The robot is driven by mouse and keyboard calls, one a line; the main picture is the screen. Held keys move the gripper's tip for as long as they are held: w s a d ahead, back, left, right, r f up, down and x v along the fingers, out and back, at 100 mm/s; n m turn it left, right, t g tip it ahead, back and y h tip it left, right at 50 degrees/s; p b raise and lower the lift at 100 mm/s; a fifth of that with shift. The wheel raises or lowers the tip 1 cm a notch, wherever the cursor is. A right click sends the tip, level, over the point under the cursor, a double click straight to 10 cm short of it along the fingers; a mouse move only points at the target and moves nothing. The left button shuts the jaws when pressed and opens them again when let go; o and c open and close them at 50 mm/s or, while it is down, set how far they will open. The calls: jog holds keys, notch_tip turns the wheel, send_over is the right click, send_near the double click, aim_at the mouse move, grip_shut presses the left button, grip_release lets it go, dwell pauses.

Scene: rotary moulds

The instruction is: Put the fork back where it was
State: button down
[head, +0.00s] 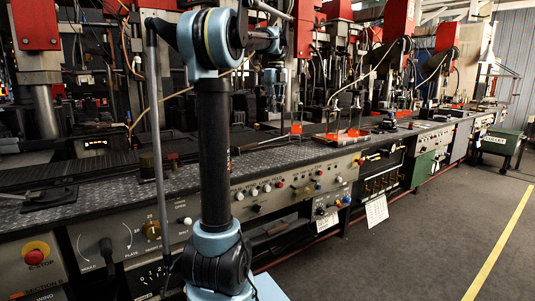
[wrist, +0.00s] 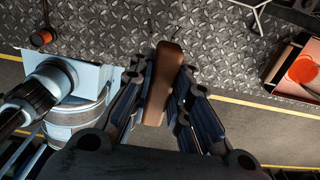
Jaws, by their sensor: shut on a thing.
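My gripper (wrist: 163,82) is shut on a long, plain brown piece (wrist: 165,70) in the wrist view, one finger on each side of it. The piece looks like a wooden handle and may be the fork; no tines show, so I cannot confirm it. It appears over the edge of a grey tread-plate bench top (wrist: 110,22); its height above the top cannot be told. In the head view my gripper (head: 273,92) hangs beyond my arm, above the bench top, and what it holds is too small to make out.
A red-edged tray (wrist: 276,76) holding a round orange thing (wrist: 303,69) is to the right in the wrist view. A dark handle with an orange end (wrist: 42,38) is at left. Red-headed machines (head: 398,22) line the bench's back. Grey floor (head: 420,235) at right is clear.

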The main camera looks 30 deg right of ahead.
notch_tip(320, 180, down, 10)
jog(key=shift+w+a, duration=0.2)
dwell(0.4)
jog(key=c, duration=1.5)
grip_release()
notch_tip(320, 180, up, 12)
jog(key=shift+r, duration=0.1)
